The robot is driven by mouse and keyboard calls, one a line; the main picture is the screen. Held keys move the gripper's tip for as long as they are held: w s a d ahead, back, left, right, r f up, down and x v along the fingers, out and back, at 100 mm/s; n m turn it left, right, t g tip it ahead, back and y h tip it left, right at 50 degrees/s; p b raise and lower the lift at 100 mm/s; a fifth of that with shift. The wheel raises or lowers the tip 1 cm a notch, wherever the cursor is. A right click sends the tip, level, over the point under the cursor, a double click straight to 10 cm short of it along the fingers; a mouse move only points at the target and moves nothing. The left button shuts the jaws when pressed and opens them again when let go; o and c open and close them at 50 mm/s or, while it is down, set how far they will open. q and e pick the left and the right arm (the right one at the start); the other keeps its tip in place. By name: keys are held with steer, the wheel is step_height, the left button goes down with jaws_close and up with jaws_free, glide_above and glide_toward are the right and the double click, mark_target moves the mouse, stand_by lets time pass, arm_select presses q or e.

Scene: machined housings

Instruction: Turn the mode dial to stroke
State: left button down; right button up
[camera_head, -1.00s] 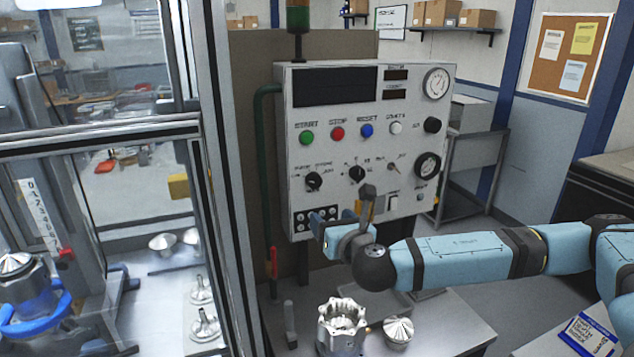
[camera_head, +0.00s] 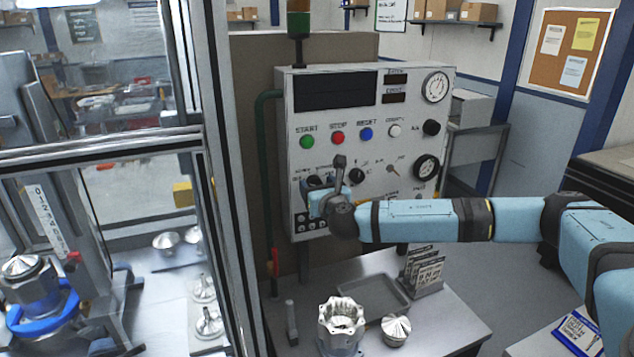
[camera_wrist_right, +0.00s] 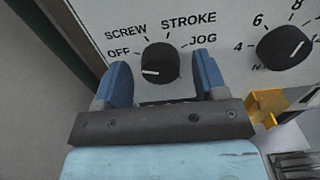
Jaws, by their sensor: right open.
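The mode dial (camera_wrist_right: 160,62) is a round black knob on the control panel, with OFF, SCREW, STROKE and JOG printed around it. Its white mark points left, on the OFF side. In the head view the dial (camera_head: 313,181) is partly covered by my right gripper (camera_head: 318,188). In the right wrist view my right gripper (camera_wrist_right: 161,66) is open, with one blue finger on each side of the dial and gaps between fingers and knob. My left gripper is not in view.
A second black knob (camera_wrist_right: 284,47) with numbers sits right of the dial. A yellow part (camera_wrist_right: 267,106) lies close to the gripper's right side. START, STOP and RESET buttons (camera_head: 337,138) are above. A table (camera_head: 455,323) with a metal housing (camera_head: 340,325) stands below.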

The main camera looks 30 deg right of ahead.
steer(key=shift+w+d, duration=0.1)
steer(key=shift+w, duration=0.1)
steer(key=c, duration=0.9)
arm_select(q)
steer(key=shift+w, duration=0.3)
arm_select(e)
steer(key=shift+f+m, duration=0.1)
steer(key=shift+m, duration=0.2)
arm_select(q)
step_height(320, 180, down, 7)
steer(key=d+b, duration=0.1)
steer(key=b, duration=0.7)
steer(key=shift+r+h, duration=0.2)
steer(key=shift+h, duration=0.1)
arm_select(e)
steer(key=shift+d+f+m, duration=0.1)
steer(key=shift+m, duration=4.2)
steer(key=shift+d+f+m, duration=0.1)
steer(key=shift+m, duration=4.2)
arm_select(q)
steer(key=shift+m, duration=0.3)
arm_select(e)
steer(key=shift+a, duration=0.1)
